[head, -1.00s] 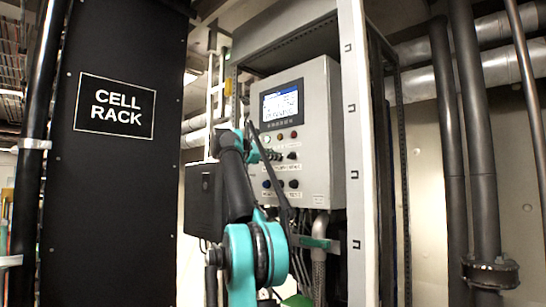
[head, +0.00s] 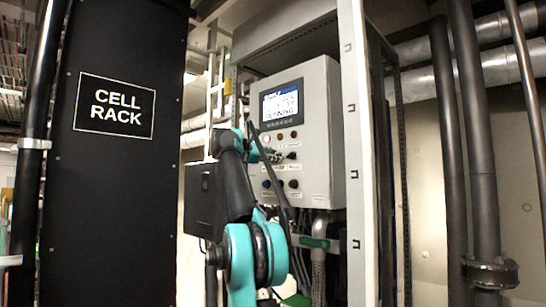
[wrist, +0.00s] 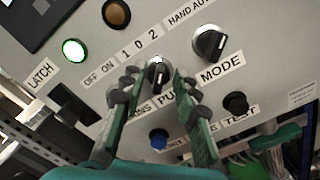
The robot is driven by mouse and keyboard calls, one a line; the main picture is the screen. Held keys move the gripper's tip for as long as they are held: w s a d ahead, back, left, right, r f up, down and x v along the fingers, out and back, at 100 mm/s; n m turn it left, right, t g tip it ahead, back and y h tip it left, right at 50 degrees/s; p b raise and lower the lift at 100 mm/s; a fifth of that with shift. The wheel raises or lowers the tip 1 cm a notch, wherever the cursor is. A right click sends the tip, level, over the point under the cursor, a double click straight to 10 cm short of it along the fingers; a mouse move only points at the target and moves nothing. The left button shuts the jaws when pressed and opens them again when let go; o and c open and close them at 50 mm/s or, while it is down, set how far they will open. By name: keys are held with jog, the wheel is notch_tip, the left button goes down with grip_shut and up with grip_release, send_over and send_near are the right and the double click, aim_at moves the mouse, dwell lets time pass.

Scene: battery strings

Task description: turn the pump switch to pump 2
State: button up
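The pump switch (wrist: 158,76) is a dark round knob with a white pointer, above the PUMP label in the wrist view. The marks 1, 0 and 2 run above it on the tilted panel. Its pointer leans clockwise of the panel's upright, toward the 2 side. My gripper (wrist: 158,88) is open, with one green finger on each side of the knob; gaps show, and I cannot tell contact. In the head view my gripper (head: 277,156) is at the grey control box (head: 322,130), and the arm partly hides the switches.
The mode switch (wrist: 209,44) is right of the pump switch. A lit green lamp (wrist: 74,50) and an unlit amber lamp (wrist: 117,14) are above left. A blue button (wrist: 158,139) and a black test knob (wrist: 236,103) are close below. A white rack post (head: 357,150) stands right of the box.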

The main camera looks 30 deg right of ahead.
jog(key=v, duration=1.2)
jog(key=s+a+f+m+g+y, duration=0.1)
jog(key=s+f+m+y, duration=0.15)
jog(key=f, duration=1.15)
jog(key=s+a+f+m+y, duration=0.2)
jog(key=f+y, duration=0.1)
jog(key=f, duration=1)
jog(key=s+a+f+m+g+y, duration=0.1)
jog(key=s+f+m+y, duration=0.15)
jog(key=f, duration=1.15)
jog(key=s+a+f+m+y, duration=0.2)
jog(key=s+a+f, duration=0.3)
jog(key=s+f, duration=0.3)
jog(key=s+a+f+m+y, duration=0.1)
jog(key=s+a+f+y, duration=0.3)
jog(key=s+f, duration=0.5)
jog(key=s+a+f+m+y, duration=0.2)
jog(key=s+a+f, duration=0.4)
jog(key=f, duration=1.3)
jog(key=s+y, duration=0.1)
jog(key=s, duration=0.1)
jog(key=shift+s+a+m, duration=0.3)
jog(key=shift+a, duration=0.05)
jog(key=shift+d, duration=0.1)
